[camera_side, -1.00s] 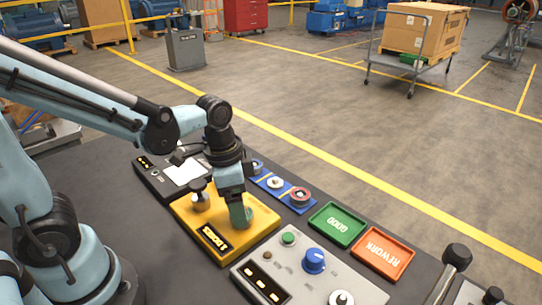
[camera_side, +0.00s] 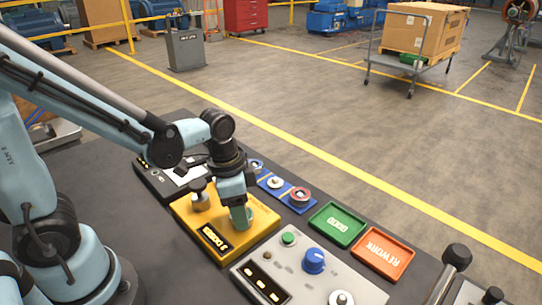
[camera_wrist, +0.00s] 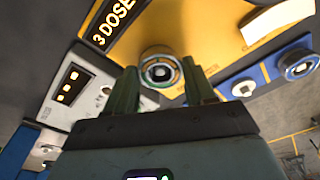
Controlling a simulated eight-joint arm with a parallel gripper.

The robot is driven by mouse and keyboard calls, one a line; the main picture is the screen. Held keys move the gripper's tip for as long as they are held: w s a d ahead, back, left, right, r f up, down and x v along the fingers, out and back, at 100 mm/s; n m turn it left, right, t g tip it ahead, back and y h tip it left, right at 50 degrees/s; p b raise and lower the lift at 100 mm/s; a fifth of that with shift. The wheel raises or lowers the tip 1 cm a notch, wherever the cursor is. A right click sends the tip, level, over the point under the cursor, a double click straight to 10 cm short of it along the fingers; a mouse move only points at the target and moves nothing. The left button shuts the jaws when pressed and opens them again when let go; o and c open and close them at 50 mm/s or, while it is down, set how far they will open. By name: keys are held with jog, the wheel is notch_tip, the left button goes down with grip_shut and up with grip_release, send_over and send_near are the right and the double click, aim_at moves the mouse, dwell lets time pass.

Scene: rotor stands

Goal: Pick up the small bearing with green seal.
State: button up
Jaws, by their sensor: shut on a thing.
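My gripper (camera_side: 241,218) points down onto the front right part of the yellow dose station (camera_side: 262,221). In the wrist view, my gripper's green fingers (camera_wrist: 160,68) stand on either side of a small round bearing (camera_wrist: 158,74) with a pale ring, a greenish edge and a dark centre. They are shut on it. The bearing is over or on the yellow station; whether it is clear of the surface I cannot tell. The fingers hide it in the side view.
A blue rack (camera_side: 286,190) behind the station holds several round parts, one with a red ring (camera_side: 300,195). The green tray (camera_side: 338,224) and orange REWORK tray (camera_side: 383,253) look empty. A grey control panel (camera_side: 290,262) with a blue knob (camera_side: 314,261) is close in front.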

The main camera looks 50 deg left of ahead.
jog(key=shift+r, duration=0.1)
jog(key=shift+c, duration=0.3)
jog(key=shift+r, duration=0.7)
jog(key=r, duration=0.2)
jog(key=d+r, duration=0.1)
jog(key=shift+s, duration=0.35)
jog(key=s+d+r, duration=0.6)
jog(key=d+r, duration=0.2)
jog(key=r, duration=0.1)
jog(key=shift+s+r, duration=0.2)
jog(key=shift+s, duration=0.05)
jog(key=shift+d, duration=0.1)
